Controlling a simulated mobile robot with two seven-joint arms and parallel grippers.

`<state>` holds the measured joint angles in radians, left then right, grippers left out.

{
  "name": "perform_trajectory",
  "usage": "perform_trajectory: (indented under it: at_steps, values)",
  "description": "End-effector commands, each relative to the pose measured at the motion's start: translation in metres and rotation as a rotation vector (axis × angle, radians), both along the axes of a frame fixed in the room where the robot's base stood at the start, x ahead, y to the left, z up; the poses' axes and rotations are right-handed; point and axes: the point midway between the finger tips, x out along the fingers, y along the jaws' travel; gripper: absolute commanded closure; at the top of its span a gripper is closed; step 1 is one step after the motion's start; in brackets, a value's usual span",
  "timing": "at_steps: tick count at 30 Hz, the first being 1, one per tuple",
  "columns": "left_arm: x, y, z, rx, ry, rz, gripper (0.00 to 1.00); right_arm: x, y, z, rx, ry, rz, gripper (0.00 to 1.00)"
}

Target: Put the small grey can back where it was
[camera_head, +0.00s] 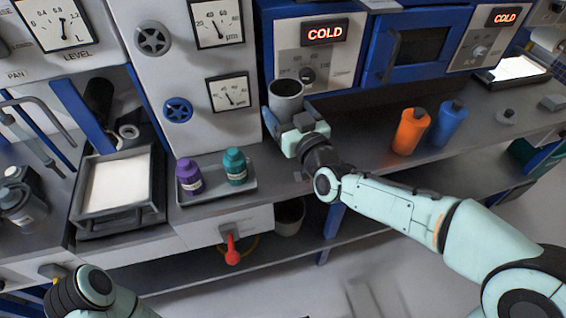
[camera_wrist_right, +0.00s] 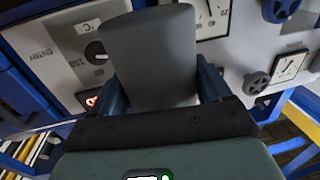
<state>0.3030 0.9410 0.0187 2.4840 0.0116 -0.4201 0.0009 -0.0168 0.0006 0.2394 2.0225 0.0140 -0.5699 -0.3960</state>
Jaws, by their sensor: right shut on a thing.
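The small grey can (camera_head: 286,88) is upright in the head view, in front of the left unit with a red COLD display. My right gripper (camera_head: 289,117) is shut on it from the front right; the fingers are mostly hidden in this view. In the right wrist view the can (camera_wrist_right: 150,60) fills the space between the two blue fingers of the right gripper (camera_wrist_right: 162,85). I cannot tell whether its base touches the bench. Part of my left arm shows at the bottom left, but its gripper is out of the picture.
A grey tray (camera_head: 212,198) with a purple bottle (camera_head: 189,177) and a teal bottle (camera_head: 235,167) lies left of the can. An orange bottle (camera_head: 409,131) and a blue bottle (camera_head: 447,124) stand to the right. The bench (camera_head: 362,135) between is clear. A grey bin (camera_head: 290,217) is below.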

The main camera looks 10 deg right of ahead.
Motion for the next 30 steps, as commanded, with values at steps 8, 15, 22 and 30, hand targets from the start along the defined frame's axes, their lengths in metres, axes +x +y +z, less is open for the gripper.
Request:
perform_trajectory:
  at_steps: [8, 15, 22, 30]
  values:
    - [0.006, 0.0, -0.013, 0.003, -0.019, 0.004, 0.0, 0.001, 0.0, -0.082, 0.0, 0.007, -0.001, 0.72]
    - [0.009, 0.0, -0.019, 0.005, -0.03, 0.006, 0.0, 0.0, 0.0, -0.123, 0.0, 0.002, 0.0, 0.72]
    - [0.012, 0.001, -0.023, 0.009, -0.039, 0.009, 0.0, 0.0, 0.0, -0.147, 0.0, 0.003, -0.001, 0.72]
    - [0.02, 0.005, -0.029, 0.018, -0.06, 0.019, 0.0, 0.0, 0.0, -0.171, 0.0, -0.001, 0.0, 0.72]
